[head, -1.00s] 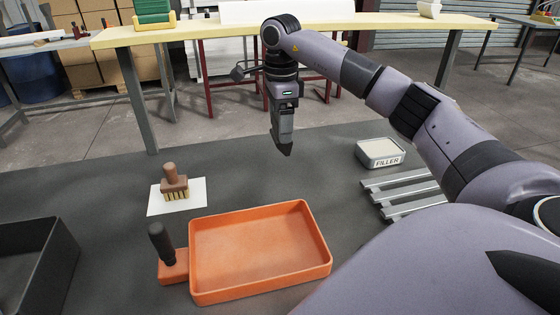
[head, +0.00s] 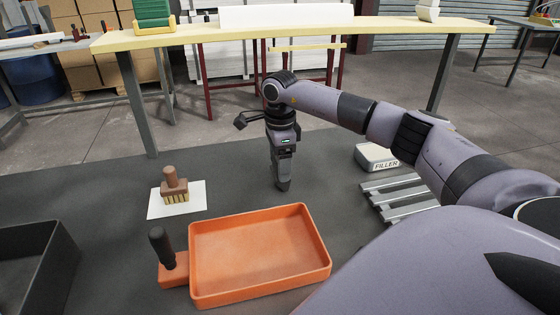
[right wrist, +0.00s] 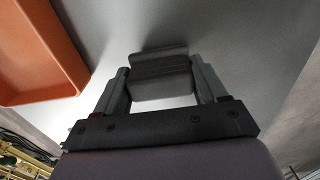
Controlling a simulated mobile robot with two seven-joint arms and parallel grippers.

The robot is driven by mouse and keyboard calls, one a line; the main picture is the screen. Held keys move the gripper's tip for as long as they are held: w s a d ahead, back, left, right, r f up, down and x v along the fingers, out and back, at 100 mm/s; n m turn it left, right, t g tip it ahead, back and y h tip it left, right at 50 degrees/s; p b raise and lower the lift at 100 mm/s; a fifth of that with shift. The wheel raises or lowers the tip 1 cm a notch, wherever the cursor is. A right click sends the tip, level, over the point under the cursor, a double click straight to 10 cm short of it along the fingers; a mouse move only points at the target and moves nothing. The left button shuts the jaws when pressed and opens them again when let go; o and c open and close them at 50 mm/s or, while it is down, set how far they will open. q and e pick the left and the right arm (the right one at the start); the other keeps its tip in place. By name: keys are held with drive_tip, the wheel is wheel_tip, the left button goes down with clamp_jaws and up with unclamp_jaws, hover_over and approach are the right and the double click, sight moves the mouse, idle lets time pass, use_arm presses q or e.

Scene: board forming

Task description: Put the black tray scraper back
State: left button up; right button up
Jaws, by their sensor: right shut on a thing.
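My right gripper (head: 283,186) points down at the dark table, beyond the orange tray. In the right wrist view its two fingers (right wrist: 162,92) are shut on a wide dark grey piece with a ridged edge, which looks like the black tray scraper (right wrist: 160,68). In the head view the scraper is mostly hidden by the gripper. I cannot tell whether it touches the table. The left gripper is not in view.
The orange tray (head: 318,222) stands in front, with a black-handled tool (head: 161,248) on a block at its left. A brush (head: 174,184) stands on white paper. A filler tub (head: 374,157) and metal slats (head: 398,188) are at right, a black bin (head: 62,246) at left.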

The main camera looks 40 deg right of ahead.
drive_tip(key=shift+f, duration=0.2)
drive_tip(key=o, duration=1)
drive_tip(key=shift+r, duration=0.1)
wheel_tip(320, 180, up, 12)
drive_tip(key=shift+r+b, duration=0.15)
drive_tip(key=shift+b, duration=0.25)
